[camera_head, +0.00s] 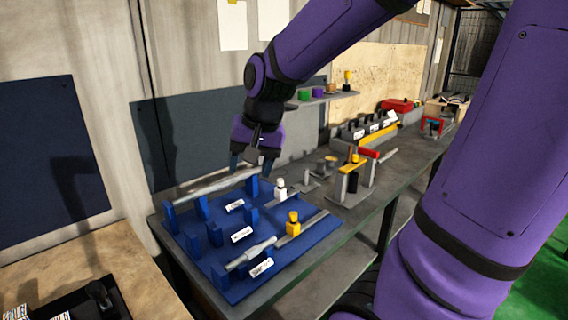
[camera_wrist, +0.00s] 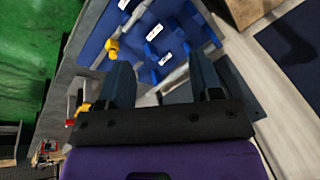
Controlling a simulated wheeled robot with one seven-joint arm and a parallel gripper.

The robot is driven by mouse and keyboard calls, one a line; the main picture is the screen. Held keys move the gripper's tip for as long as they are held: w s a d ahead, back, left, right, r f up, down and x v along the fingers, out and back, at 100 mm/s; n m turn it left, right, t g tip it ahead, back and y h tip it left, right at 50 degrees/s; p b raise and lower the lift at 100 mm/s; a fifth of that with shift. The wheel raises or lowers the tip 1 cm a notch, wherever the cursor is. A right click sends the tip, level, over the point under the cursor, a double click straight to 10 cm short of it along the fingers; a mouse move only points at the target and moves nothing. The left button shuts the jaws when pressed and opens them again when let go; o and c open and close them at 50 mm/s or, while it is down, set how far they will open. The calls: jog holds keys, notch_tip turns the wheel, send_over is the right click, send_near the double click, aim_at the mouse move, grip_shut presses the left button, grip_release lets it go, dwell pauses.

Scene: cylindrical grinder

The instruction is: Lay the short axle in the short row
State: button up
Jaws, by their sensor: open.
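A blue fixture board (camera_head: 318,236) on the bench carries several upright blue supports and small white labels too small to read. A long grey axle (camera_head: 205,188) lies across the back supports. A shorter stepped grey axle (camera_head: 250,254) lies near the board's front edge, by a label; how it is seated is unclear. My gripper (camera_head: 250,168) is open over the right end of the long axle. In the wrist view, my gripper (camera_wrist: 160,68) has its fingers apart, with part of a grey axle (camera_wrist: 176,75) visible between them; contact cannot be told.
A yellow-knobbed post (camera_head: 293,222) and a white-knobbed post (camera_head: 281,187) stand on the board's right side. A grey and yellow stand (camera_head: 350,180) is farther right. A shelf (camera_head: 320,98) with small coloured parts hangs behind. A wooden table (camera_head: 120,262) is at front left.

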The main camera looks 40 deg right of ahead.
jog(key=s+a+r+n+t, duration=0.1)
jog(key=s+r+n, duration=0.1)
jog(key=s, duration=0.4)
jog(key=s+a+r+n+t+h, duration=0.1)
jog(key=s+a+r+n, duration=0.1)
jog(key=s, duration=0.5)
jog(key=shift+s+r+n, duration=0.15)
jog(key=shift+r+n, duration=0.55)
jog(key=shift+n, duration=0.6)
